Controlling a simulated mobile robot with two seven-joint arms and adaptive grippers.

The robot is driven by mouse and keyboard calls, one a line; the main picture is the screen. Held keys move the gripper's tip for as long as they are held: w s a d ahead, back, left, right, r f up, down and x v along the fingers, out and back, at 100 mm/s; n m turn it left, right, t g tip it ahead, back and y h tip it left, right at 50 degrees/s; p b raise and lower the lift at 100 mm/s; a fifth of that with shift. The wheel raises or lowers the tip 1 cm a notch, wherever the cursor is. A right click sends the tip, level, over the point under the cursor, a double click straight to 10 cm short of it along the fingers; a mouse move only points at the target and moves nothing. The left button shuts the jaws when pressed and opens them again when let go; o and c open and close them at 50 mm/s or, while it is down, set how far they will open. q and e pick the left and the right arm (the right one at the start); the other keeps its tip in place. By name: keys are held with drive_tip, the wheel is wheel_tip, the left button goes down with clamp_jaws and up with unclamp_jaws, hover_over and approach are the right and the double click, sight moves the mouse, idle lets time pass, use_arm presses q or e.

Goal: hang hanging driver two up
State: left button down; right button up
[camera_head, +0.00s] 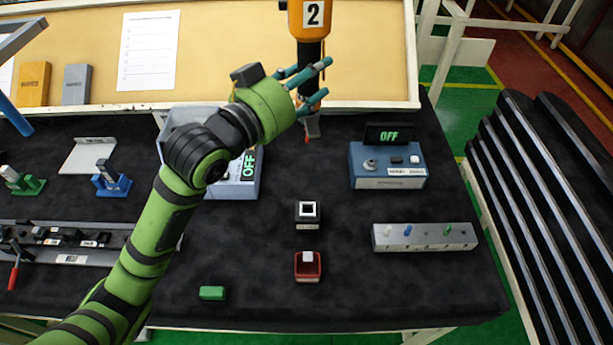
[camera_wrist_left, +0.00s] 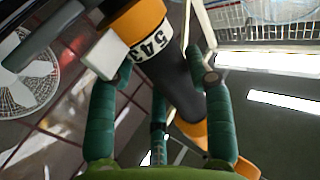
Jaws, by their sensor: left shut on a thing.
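My left gripper (camera_head: 315,82) is shut on the black part from the left. In the left wrist view the driver (camera_wrist_left: 175,70) lies slanted between the teal fingers (camera_wrist_left: 160,105), with orange parts and a "543" label. My right gripper is not in view.
The black table holds a blue box with an "OFF" display (camera_head: 388,165), another "OFF" unit partly behind my arm (camera_head: 235,178), a grey block with pegs (camera_head: 425,237), a red cup (camera_head: 308,267) and a green block (camera_head: 212,293). Dark rails (camera_head: 535,190) stand right.

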use_arm(q)
drive_tip(key=shift+c, duration=2.2)
unclamp_jaws()
drive_tip(key=o, duration=0.4)
drive_tip(key=shift+f, duration=0.1)
drive_tip(key=shift+o, duration=0.2)
